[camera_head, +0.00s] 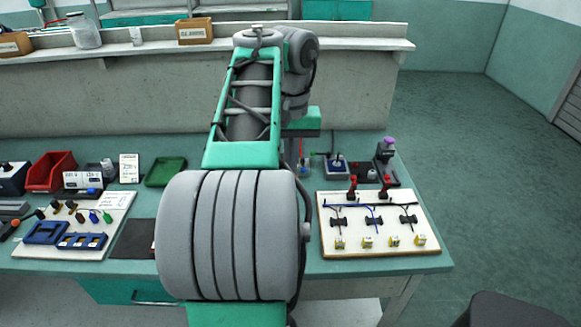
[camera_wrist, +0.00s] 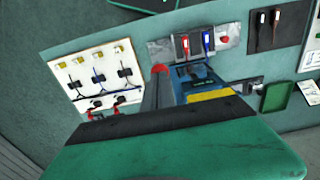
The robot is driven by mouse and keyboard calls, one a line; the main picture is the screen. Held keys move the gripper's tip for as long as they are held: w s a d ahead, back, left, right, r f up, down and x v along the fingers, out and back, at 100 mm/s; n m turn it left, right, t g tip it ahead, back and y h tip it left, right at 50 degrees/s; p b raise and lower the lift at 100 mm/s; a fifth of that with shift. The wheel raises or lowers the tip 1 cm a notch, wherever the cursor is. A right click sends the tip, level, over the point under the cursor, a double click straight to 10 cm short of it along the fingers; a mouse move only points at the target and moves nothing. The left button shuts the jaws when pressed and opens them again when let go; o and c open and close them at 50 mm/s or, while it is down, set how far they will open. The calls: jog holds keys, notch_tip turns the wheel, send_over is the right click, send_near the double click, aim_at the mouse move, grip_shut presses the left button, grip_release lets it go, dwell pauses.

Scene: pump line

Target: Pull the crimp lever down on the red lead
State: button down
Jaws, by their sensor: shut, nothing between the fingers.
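In the wrist view, a blue press body (camera_wrist: 190,80) with a yellow stripe sits just beyond my gripper (camera_wrist: 155,112). A grey bar with a red end (camera_wrist: 160,69), which looks like the crimp lever, stands at its left side. The red lead (camera_wrist: 183,46) lies on a pale grey plate beyond the press, with the blue lead (camera_wrist: 208,43) to its right. My gripper is shut and empty. Its green and black body covers the lower picture, and I cannot tell whether it touches the lever. In the head view, my arm hides most of the press.
A white board (camera_head: 375,240) with wires, black clips and yellow tags lies at right on the bench. Left are a red bin (camera_head: 50,172), a green tray (camera_head: 165,171) and a tool board (camera_head: 75,225). In the wrist view, a dark mat (camera_wrist: 273,35) holds more leads.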

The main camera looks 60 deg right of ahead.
jog(key=shift+f, duration=0.15)
jog(key=shift+s+a+f+b, duration=0.1)
jog(key=shift+a+f+b, duration=0.1)
jog(key=shift+f+b, duration=0.25)
jog(key=shift+s+a+f+b, duration=0.1)
jog(key=shift+a+f+b, duration=0.05)
jog(key=shift+f+b, duration=0.3)
jog(key=shift+a+f+b, duration=0.2)
jog(key=shift+f+b, duration=0.8)
jog(key=shift+s+a+f+b, duration=0.1)
jog(key=shift+a+f+b, duration=0.05)
jog(key=shift+f+b, duration=0.85)
jog(key=shift+f+b, duration=1)
